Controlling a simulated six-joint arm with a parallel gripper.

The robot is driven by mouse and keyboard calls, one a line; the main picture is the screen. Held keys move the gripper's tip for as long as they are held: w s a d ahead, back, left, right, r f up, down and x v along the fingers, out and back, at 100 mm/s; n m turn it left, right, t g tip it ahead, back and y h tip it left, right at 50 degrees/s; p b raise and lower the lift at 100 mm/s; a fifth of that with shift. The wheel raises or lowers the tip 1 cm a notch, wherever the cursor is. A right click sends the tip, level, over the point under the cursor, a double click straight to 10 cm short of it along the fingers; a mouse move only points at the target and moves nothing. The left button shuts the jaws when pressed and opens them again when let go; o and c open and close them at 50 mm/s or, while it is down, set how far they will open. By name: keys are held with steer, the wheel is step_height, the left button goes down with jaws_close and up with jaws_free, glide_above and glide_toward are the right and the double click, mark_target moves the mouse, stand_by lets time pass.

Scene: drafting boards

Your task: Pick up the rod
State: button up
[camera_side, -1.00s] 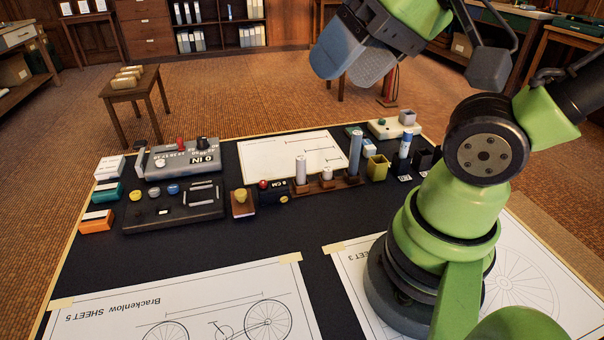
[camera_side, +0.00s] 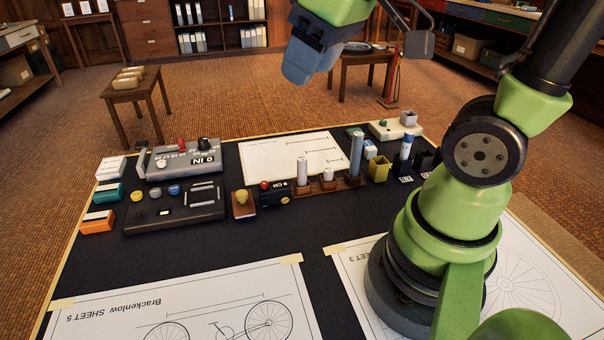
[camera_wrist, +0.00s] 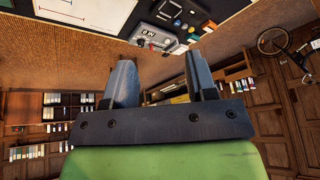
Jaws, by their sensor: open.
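Several upright rods stand on the dark board in the side view. A wooden holder (camera_side: 313,189) carries a white rod (camera_side: 302,170), a shorter white one (camera_side: 327,175) and a tall blue-grey rod (camera_side: 356,154). A blue-and-white rod (camera_side: 405,147) stands farther right by black blocks. Which is the task's rod cannot be told. My gripper (camera_side: 298,76) hangs high above and beyond the board's far edge, away from all the rods. In the wrist view, my gripper (camera_wrist: 159,72) has its two fingers apart with nothing between them.
Left of the holder are a black knob box (camera_side: 275,193), a dark control panel (camera_side: 175,210) and a grey device (camera_side: 181,160). An olive cup (camera_side: 378,169) stands to the right. Drawing sheets (camera_side: 190,305) lie in front. Air around my gripper is clear.

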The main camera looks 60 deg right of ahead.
steer(key=w+d+f+n+g, duration=0.1)
steer(key=w+d+f+n, duration=0.1)
steer(key=d+f, duration=0.1)
steer(key=w+d+f+n+g, duration=0.2)
steer(key=w+d+f+n, duration=0.1)
steer(key=f, duration=0.3)
steer(key=w+d+f+n+g, duration=0.1)
steer(key=w+d+f+n, duration=0.2)
steer(key=d+f, duration=0.1)
steer(key=shift+d+f+g+h, duration=0.1)
steer(key=shift+f+g+h, duration=0.1)
steer(key=shift+g+h, duration=0.15)
glide_above(302, 158)
steer(key=shift+n, duration=0.4)
steer(key=f, duration=0.4)
steer(key=shift+w+f, duration=0.2)
steer(key=shift+w, duration=0.15)
steer(key=f, duration=0.3)
steer(key=s+f, duration=0.1)
steer(key=f, duration=0.1)
steer(key=shift+w+f, duration=0.1)
steer(key=shift+f, duration=0.45)
jaws_close()
